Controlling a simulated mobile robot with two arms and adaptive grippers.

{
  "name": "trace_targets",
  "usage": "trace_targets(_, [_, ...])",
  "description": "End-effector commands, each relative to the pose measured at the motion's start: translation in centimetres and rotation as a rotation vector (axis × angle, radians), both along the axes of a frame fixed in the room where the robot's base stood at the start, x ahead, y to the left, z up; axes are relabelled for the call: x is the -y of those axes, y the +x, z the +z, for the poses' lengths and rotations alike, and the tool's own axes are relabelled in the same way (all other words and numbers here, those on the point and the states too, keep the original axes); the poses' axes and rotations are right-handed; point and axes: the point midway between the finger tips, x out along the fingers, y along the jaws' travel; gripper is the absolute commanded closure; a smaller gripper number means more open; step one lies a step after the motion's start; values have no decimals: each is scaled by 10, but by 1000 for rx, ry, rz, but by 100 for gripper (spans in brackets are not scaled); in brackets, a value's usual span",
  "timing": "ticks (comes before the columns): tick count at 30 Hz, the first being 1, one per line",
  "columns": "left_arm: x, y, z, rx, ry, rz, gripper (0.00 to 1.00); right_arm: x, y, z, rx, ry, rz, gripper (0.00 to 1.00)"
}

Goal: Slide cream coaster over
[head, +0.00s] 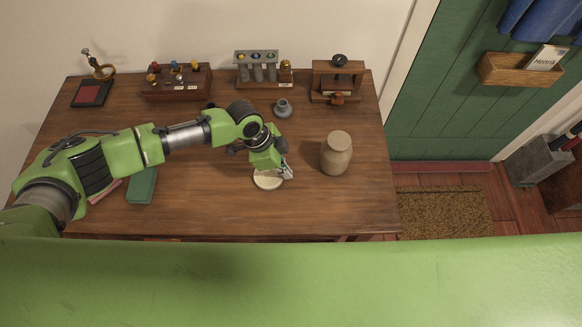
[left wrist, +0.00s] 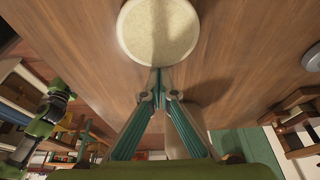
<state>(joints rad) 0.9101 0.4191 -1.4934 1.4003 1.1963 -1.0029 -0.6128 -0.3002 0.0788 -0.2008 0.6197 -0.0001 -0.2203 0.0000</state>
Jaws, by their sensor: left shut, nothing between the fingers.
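The cream coaster (head: 266,182) is a round pale disc lying flat on the brown wooden table (head: 220,205). It sits near the middle of the table. In the left wrist view the coaster (left wrist: 157,30) is at the top, just beyond the fingertips. My left gripper (head: 287,171) is shut and empty at the coaster's right side, its tips pointing down. In the left wrist view its fingertips (left wrist: 159,82) meet close to the coaster's edge; I cannot tell whether they touch it.
A tan lidded jar (head: 336,155) stands right of the gripper. A small grey pot (head: 283,108) is behind. Racks (head: 176,82) and a wooden press (head: 337,82) line the back. A green box (head: 142,186) lies at left. The front right tabletop is clear.

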Motion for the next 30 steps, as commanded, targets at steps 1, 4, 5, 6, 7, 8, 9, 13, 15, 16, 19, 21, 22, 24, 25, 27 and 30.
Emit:
trace_targets(1, [0,0,0,0,-1,0,100,0,0,0,1,0,0,60])
trace_targets(4, [0,0,0,0,-1,0,100,1,0,0,1,-1,-1,60])
trace_targets(5, [0,0,0,0,-1,0,100,1,1,0,1,-1,-1,60])
trace_targets(6, [0,0,0,0,-1,0,100,1,1,0,1,-2,-1,60])
trace_targets(7, [0,0,0,0,-1,0,100,1,1,0,1,-2,-1,60])
trace_targets(8, [-1,0,0,0,0,1,100,2,1,0,1,-2,-1,60])
trace_targets(9, [-4,0,0,-2,0,2,100,2,1,0,1,-2,-1,60])
trace_targets(13, [-28,0,0,-3,1,6,100,2,1,4,1,-2,-1,60])
trace_targets(15, [-49,0,0,-4,2,8,100,2,1,6,2,-3,-1,60])
trace_targets(16, [-58,-1,0,-4,1,8,100,2,1,7,2,-3,-1,60])
trace_targets(19, [-88,-1,-1,-5,2,8,100,3,1,7,2,-3,-1,60])
trace_targets(21, [-109,0,-1,-3,3,8,100,2,1,6,2,-3,-1,60])
trace_targets(22, [-118,-1,-2,-3,2,6,100,2,1,6,2,-3,-1,60])
trace_targets(24, [-138,-1,-2,-3,2,8,100,2,1,4,2,-3,-1,60])
trace_targets(25, [-146,-1,-2,-2,2,6,100,2,1,3,2,-3,-1,60])
trace_targets(27, [-161,-1,-2,-3,1,5,100,2,1,1,2,-3,-1,60])
trace_targets(30, [-177,-1,-2,-2,1,3,100,2,1,-1,2,-3,-1,60])
